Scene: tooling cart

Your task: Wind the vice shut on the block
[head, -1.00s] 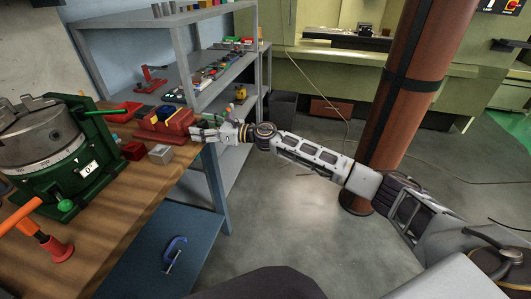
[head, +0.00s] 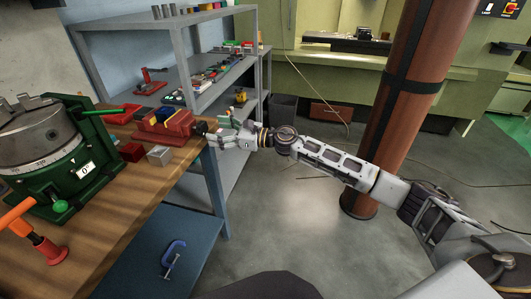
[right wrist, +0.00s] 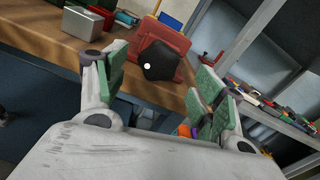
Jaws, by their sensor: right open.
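The red vice (head: 176,126) stands at the right edge of the wooden bench, with yellow jaw faces and a blue block (head: 164,112) between them. I cannot tell how tightly the jaws sit on the block. A dark knob (head: 200,128) is on the vice's right end. My right gripper (head: 222,128) is open and empty, just right of the knob and apart from it. In the right wrist view the green-padded fingers of the gripper (right wrist: 158,92) spread wide, with the knob (right wrist: 157,62) beyond them in front of the vice (right wrist: 180,42). My left gripper is not in view.
A silver block (head: 159,156) and a red block (head: 131,152) sit in front of the vice. A green rotary table (head: 85,170) stands at left. Grey shelves (head: 205,22) rise behind the bench (head: 125,205). Floor right of the bench is clear up to a brown column (head: 390,110).

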